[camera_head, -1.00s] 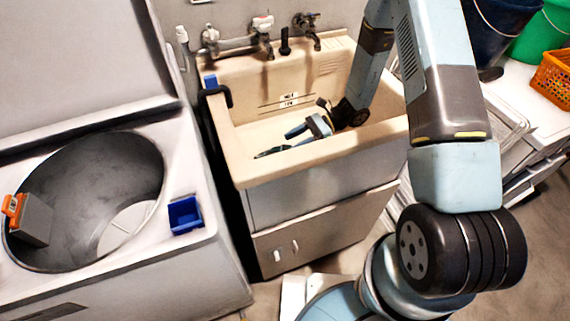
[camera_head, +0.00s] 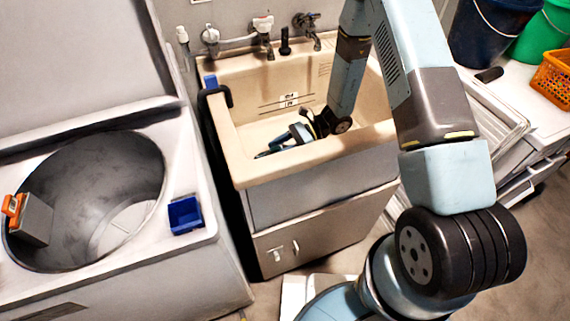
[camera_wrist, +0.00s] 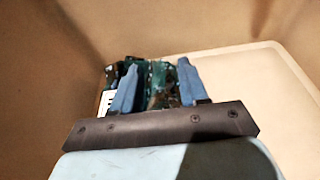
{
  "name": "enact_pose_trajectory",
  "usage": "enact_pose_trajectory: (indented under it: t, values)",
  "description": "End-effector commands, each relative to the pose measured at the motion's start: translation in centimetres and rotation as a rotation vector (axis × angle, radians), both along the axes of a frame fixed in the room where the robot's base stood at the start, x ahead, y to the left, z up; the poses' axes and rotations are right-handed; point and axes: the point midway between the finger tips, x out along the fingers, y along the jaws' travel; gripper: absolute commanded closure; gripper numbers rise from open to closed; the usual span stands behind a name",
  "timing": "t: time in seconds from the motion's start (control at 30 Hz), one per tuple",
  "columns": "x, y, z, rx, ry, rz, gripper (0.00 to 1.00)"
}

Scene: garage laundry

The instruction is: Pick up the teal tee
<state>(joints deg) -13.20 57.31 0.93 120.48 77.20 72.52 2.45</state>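My gripper (camera_head: 276,148) is down inside the beige sink (camera_head: 363,135), behind its front wall, which hides the sink floor there. In the wrist view my gripper (camera_wrist: 157,66) is open, its two blue-grey fingers apart. A crumpled teal and dark patterned cloth (camera_wrist: 158,88), seemingly the teal tee, lies between and just beyond the fingers. A white striped patch shows at the left finger. I cannot tell whether the fingers touch the cloth.
The sink walls close in around my gripper. Taps (camera_head: 262,35) stand at the back rim. To the left is an open washer drum (camera_head: 85,175) with a blue tray (camera_head: 185,214) beside it. An orange basket (camera_head: 553,78) and buckets are at the right.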

Motion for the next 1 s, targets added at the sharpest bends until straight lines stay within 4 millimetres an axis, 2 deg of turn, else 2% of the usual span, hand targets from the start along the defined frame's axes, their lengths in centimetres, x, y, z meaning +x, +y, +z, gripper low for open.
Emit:
enact_pose_trajectory:
  t: [0.07, 0.43, 1.0]
  values:
    - [0.0, -0.01, 0.01, 0.0, 0.0, 0.0, 0.64]
    - [0.02, -0.01, 0.02, 0.0, 0.0, 0.0, 1.0]
    - [0.03, 0.01, 0.22, 0.0, -0.001, 0.0, 1.0]
